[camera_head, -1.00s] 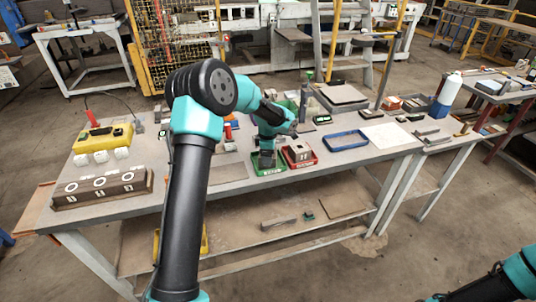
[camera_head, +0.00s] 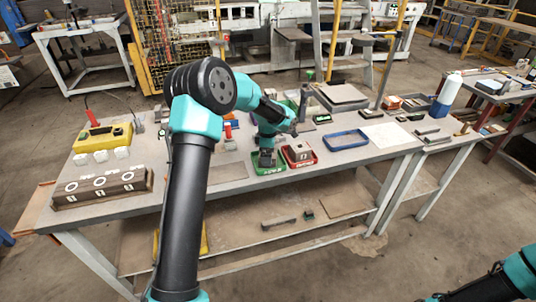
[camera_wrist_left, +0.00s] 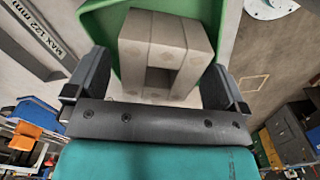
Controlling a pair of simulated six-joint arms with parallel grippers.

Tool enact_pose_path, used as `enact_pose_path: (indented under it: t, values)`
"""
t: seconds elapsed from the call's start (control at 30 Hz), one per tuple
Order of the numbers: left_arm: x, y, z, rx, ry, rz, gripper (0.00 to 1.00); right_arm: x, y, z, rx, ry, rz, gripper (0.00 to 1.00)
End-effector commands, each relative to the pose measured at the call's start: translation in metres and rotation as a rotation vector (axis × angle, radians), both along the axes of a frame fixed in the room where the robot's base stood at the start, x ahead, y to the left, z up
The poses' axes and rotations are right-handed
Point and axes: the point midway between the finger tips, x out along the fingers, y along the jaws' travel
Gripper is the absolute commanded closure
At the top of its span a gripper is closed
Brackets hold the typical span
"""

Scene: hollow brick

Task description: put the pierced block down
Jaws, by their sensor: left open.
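The pierced block (camera_wrist_left: 165,52) is a grey hollow brick with a square opening. In the left wrist view it rests in the green tray (camera_wrist_left: 102,22), between my left gripper's (camera_wrist_left: 157,86) spread fingers. A gap shows on each side of the block, so the fingers do not grip it. In the head view my left gripper (camera_head: 266,156) is low over the green tray (camera_head: 277,168) and hides the block. My right arm shows only at the lower right corner; its gripper is out of the picture.
A red tray (camera_head: 311,161) with a light block (camera_head: 299,147) in it stands just right of the green tray. A blue frame (camera_head: 346,139) lies further right. A long block with holes (camera_head: 102,187) and a yellow case (camera_head: 103,136) are at the left.

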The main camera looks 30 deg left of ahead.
Motion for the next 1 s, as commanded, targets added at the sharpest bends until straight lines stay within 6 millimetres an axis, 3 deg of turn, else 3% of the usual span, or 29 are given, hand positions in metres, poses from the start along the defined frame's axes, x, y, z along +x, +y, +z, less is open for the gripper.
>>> enact_pose_path:
  t: [0.6,1.0]
  values:
    - [0.001,0.0,0.102,0.0,-0.003,-0.001,0.0,0.0,0.0,0.0,0.0,0.0,0.0,0.43]
    - [0.0,0.0,0.115,-0.001,0.0,0.0,0.0,0.0,0.0,0.0,0.0,0.0,0.0,0.43]
